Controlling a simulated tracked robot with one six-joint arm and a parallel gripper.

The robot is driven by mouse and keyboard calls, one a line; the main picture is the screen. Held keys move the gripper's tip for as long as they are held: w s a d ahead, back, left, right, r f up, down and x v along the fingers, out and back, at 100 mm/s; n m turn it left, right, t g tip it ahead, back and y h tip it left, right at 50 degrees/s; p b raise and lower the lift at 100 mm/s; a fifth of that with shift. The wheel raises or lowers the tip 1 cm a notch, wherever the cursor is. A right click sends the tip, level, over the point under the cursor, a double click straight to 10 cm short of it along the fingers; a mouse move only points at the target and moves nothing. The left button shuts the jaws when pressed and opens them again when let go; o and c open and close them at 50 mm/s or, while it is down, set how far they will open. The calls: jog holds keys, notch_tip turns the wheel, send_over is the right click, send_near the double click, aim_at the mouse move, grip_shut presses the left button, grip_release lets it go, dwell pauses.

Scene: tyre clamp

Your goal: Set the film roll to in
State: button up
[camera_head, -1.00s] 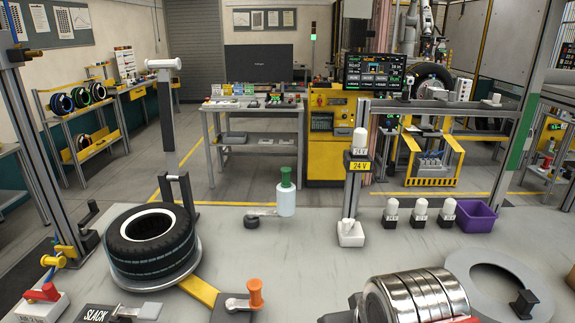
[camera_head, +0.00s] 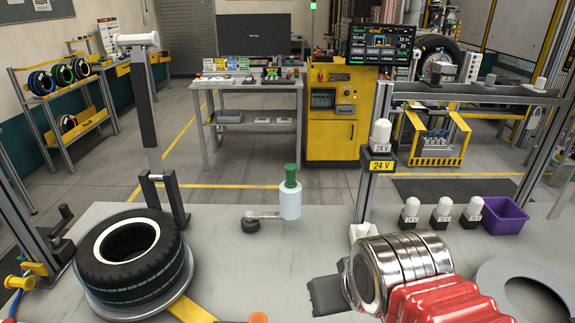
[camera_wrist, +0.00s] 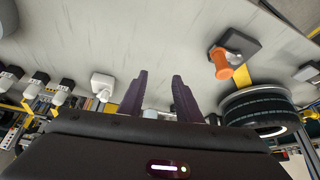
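No part in view is labelled as the film roll, and I cannot tell which one it is. A white horizontal roll (camera_head: 136,41) tops a dark post behind the tyre (camera_head: 127,262). A small black roller (camera_head: 250,225) on a short grey lever (camera_head: 270,214) lies flat beside a white bottle with a green cap (camera_head: 290,197). An orange handle (camera_head: 258,318) shows at the bottom edge; it also stands on its base in the wrist view (camera_wrist: 220,66). My gripper (camera_wrist: 158,75) is open and empty, its two dark fingers apart over the bench, left of the orange handle in the wrist view.
Several white lamps (camera_head: 442,216) and a purple bin (camera_head: 504,217) stand at the bench's right. A frame with a "24 V" label (camera_head: 381,166) rises mid-right. A grey ring (camera_head: 553,281) lies at lower right. The bench middle (camera_head: 225,262) is clear.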

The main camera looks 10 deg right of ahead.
jog(key=shift+w, duration=0.15)
jog(key=shift+o, duration=1.1)
jog(key=shift+w+r, duration=0.4)
jog(key=shift+r, duration=0.15)
jog(key=w+r+n+g+y, duration=0.1)
jog(key=w+r+n, duration=0.2)
jog(key=w+r, duration=0.5)
jog(key=w+r+n+g+y, duration=0.15)
jog(key=w+r, duration=0.35)
jog(key=w, duration=0.5)
jog(key=w+d+n, duration=0.2)
jog(key=w+n, duration=0.2)
jog(key=w, duration=0.5)
jog(key=w+d+n+g+y, duration=0.1)
jog(key=w+d+n, duration=0.2)
jog(key=w, duration=0.7)
jog(key=shift+r+n, duration=0.35)
jog(key=shift+n, duration=0.2)
